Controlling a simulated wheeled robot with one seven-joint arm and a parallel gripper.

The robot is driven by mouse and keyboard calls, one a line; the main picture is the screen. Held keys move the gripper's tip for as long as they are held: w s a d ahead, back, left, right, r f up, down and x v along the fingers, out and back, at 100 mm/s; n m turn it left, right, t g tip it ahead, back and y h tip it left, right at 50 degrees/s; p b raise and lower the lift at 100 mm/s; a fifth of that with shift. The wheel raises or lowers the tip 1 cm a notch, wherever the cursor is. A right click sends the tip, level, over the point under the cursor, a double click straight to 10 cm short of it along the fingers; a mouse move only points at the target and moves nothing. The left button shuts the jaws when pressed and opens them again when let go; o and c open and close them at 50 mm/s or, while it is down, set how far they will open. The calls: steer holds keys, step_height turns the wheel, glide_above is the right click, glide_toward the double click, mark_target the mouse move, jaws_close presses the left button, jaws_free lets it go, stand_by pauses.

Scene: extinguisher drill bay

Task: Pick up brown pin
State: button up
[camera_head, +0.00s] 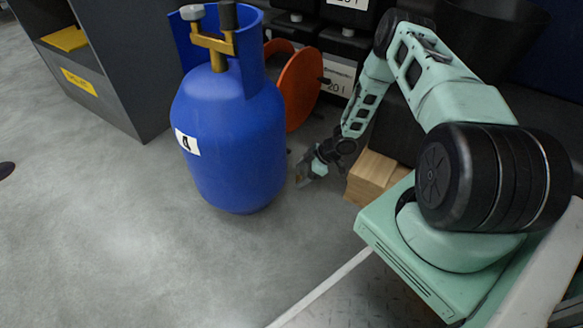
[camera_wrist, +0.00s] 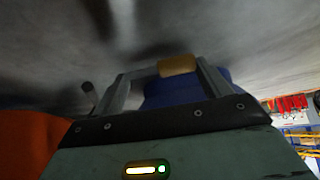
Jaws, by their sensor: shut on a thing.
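In the wrist view, the brown pin (camera_wrist: 178,65), a short tan-brown piece, sits between the fingertips of my gripper (camera_wrist: 170,70). My gripper is shut on it. In the head view, my gripper (camera_head: 303,175) is low near the floor, just right of the blue gas cylinder's lower side. The pin is too small there to make out clearly.
The blue gas cylinder (camera_head: 235,140), labelled 4, stands upright close left of my gripper. An orange disc (camera_head: 298,90) is behind it. A wooden block (camera_head: 372,172) lies right of my gripper. A grey cabinet (camera_head: 110,75) stands far left. The floor (camera_head: 110,240) at front left is clear.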

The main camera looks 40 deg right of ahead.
step_height(320, 180, up, 14)
steer(key=p, duration=0.6)
steer(key=shift+a+p, duration=0.15)
steer(key=shift+p, duration=0.2)
steer(key=shift+w+f, duration=0.1)
